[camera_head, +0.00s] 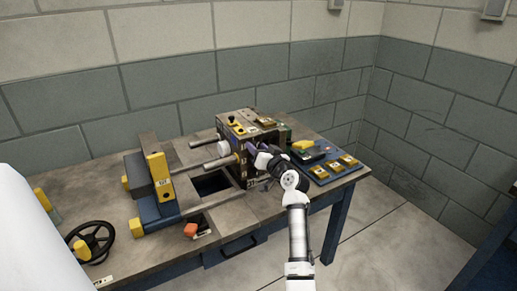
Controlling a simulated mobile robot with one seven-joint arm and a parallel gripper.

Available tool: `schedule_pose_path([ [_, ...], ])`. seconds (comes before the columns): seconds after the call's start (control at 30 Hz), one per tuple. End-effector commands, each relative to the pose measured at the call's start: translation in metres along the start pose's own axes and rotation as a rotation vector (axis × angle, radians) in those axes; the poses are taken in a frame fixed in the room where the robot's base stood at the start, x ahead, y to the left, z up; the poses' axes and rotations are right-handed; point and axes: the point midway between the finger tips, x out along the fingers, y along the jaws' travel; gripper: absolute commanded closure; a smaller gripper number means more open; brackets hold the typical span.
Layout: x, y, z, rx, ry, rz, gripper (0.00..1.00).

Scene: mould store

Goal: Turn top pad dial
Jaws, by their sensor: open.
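My arm reaches up from the bottom of the head view. Yellow and dark fittings (236,128) sit on top of the block. Right of my arm is a blue panel (318,177) with several yellow pads (334,166). No dial shows clearly; it is too small to tell or is hidden by my gripper and arm.
A black handwheel (92,242) is at the front left. A block wall stands behind. Floor is clear at right.

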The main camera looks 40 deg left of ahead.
Motion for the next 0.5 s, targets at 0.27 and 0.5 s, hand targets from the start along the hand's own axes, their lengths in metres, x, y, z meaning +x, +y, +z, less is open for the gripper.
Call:
schedule_pose_path([
  [0.27,-0.0003,0.0,0.0,0.0,0.0,0.0,0.86],
  [0.5,-0.0003,0.0,0.0,0.005,0.0,0.0,0.99],
])
